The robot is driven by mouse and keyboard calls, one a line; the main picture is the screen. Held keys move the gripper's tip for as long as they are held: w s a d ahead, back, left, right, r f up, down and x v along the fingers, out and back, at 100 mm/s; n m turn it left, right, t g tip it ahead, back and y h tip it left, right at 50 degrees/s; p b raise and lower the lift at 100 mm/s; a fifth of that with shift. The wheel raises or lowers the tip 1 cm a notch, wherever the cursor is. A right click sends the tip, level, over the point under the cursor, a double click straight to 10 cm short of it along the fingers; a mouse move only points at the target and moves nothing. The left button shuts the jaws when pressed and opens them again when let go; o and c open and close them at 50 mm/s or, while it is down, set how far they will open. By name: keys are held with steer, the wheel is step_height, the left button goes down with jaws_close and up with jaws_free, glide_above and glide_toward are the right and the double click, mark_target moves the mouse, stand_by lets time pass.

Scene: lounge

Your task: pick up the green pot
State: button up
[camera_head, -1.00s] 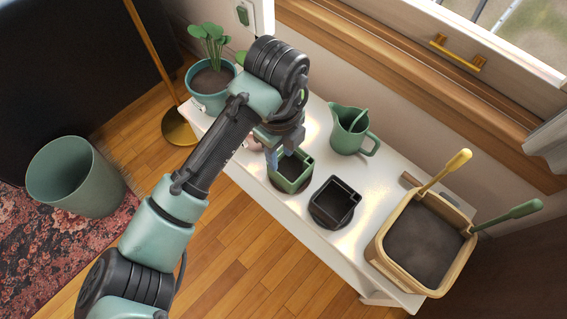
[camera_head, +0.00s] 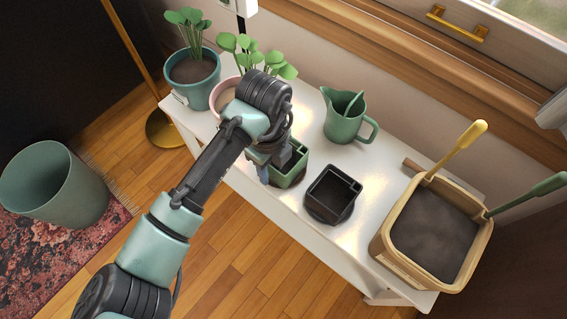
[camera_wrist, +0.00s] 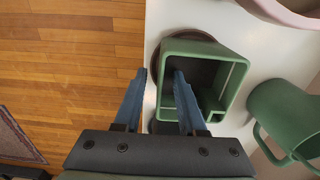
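The green pot (camera_head: 291,168) is square and stands on a round dark saucer on the white bench, partly behind my gripper in the head view. In the wrist view the green pot (camera_wrist: 236,84) shows its open top and a small square corner compartment. My gripper (camera_wrist: 160,74) is open, its blue fingers astride the pot's left wall: one outside over the bench edge, one over or inside the opening. A gap shows between the fingers and the wall; contact cannot be told. In the head view my gripper (camera_head: 272,167) is at the pot's left side.
A black square pot (camera_head: 332,196) stands close to the right. A green pitcher (camera_head: 344,122) stands behind. A teal pot with a plant (camera_head: 193,80) and a pink pot (camera_head: 224,94) are at the left. A soil-filled wooden box (camera_head: 388,240) is at the right end of the bench (camera_head: 375,170).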

steer(key=shift+f, duration=0.95)
steer(key=shift+r, duration=0.1)
jaws_close()
stand_by(0.5)
